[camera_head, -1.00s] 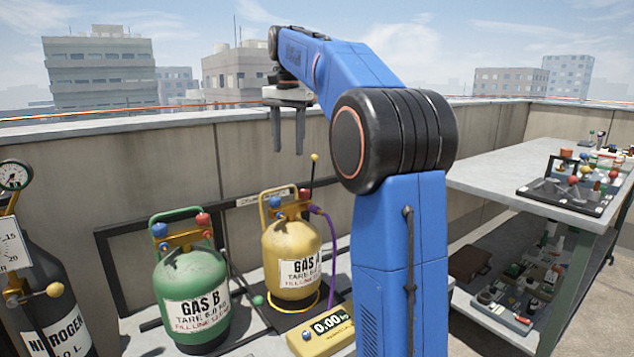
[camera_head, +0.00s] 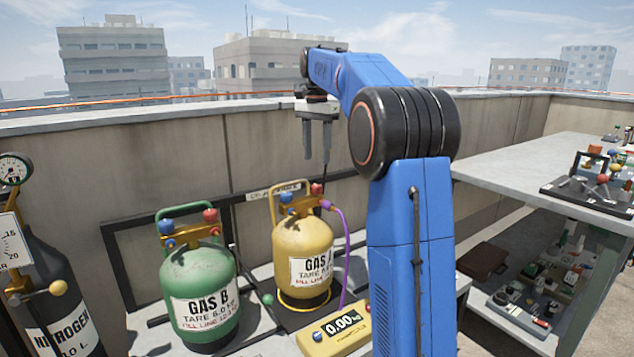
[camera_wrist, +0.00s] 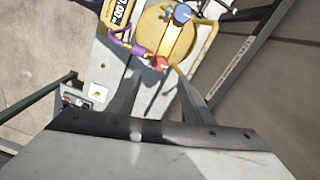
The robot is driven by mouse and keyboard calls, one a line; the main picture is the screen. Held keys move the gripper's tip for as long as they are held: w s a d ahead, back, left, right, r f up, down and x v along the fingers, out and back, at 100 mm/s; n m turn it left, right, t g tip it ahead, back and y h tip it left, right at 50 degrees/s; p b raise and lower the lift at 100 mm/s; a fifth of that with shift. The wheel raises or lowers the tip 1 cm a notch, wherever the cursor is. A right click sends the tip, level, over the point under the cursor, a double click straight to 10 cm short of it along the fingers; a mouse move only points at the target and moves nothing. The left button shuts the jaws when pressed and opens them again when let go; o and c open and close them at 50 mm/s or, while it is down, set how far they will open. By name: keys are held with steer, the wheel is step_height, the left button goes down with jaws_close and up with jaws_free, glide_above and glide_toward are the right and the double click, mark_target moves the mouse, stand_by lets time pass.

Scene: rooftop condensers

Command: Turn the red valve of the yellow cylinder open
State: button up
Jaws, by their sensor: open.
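The yellow cylinder (camera_head: 303,250), labelled GAS A, stands upright on a dark scale platform. Its red valve (camera_head: 316,189) is at the top right, beside the blue valve (camera_head: 286,197), with a purple hose attached near the red one. My gripper (camera_head: 317,158) is open and empty, pointing down above the cylinder's top and apart from it. In the wrist view the red valve (camera_wrist: 161,63) lies just beyond the fingertips (camera_wrist: 161,75), roughly between them, and the blue valve (camera_wrist: 182,13) is farther up.
The green GAS B cylinder (camera_head: 201,285) stands to the left, the nitrogen cylinder (camera_head: 52,300) farther left. The yellow scale display (camera_head: 340,328) is in front. The parapet wall (camera_head: 180,150) is behind. A grey workbench (camera_head: 520,165) with tools stands at right.

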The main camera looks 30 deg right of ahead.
mark_target(317, 185)
step_height(317, 185, down, 10)
steer(key=shift+r, duration=0.25)
stand_by(0.3)
steer(key=c, duration=1.1)
steer(key=shift+o, duration=0.2)
